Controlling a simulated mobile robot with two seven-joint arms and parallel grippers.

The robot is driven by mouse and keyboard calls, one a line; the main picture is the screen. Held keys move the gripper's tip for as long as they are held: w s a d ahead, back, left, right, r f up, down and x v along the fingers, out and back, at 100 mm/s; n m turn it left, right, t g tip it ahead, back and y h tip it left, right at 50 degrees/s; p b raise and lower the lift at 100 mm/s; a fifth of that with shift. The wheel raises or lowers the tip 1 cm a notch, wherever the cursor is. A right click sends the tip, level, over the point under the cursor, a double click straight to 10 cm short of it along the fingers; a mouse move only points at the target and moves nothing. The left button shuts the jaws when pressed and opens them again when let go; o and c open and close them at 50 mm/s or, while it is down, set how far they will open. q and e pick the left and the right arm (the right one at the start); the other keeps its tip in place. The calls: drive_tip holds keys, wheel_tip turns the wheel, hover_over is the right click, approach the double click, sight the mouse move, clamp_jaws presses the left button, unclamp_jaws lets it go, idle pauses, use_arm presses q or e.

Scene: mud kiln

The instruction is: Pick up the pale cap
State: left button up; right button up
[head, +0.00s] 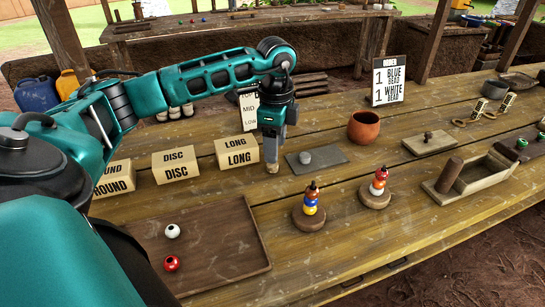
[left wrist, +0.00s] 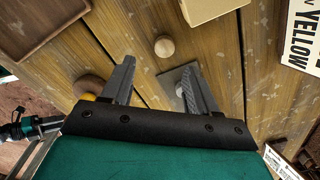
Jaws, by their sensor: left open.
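The pale cap (left wrist: 164,46) shows in the left wrist view as a small round, light-wood piece on the plank table. My left gripper (head: 271,161) is open above the table, between the card boxes and a dark slate plate. In the left wrist view its two grey fingers (left wrist: 160,66) stand apart, and the cap lies just beyond the gap between their tips, apart from both. In the head view the fingers largely hide the cap's spot. I cannot judge the height between fingertips and cap. My right gripper is not in view.
The slate plate (head: 329,154) holds a grey round piece (head: 304,157). Labelled boxes (head: 237,153) stand left of the gripper. A brown tray (head: 230,270) with two beads, two bead stacks (head: 310,207), and a clay pot (head: 363,127) are nearby. An order sign (head: 388,80) stands behind.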

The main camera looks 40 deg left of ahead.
sight(272, 167)
use_arm(q)
drive_tip(key=f, duration=0.3)
drive_tip(key=a+f, duration=0.1)
drive_tip(key=f, duration=0.1)
drive_tip(key=shift+w+f+b, duration=0.1)
drive_tip(key=shift+f+b, duration=0.25)
drive_tip(key=shift+b, duration=0.05)
clamp_jaws()
drive_tip(key=shift+r, duration=0.2)
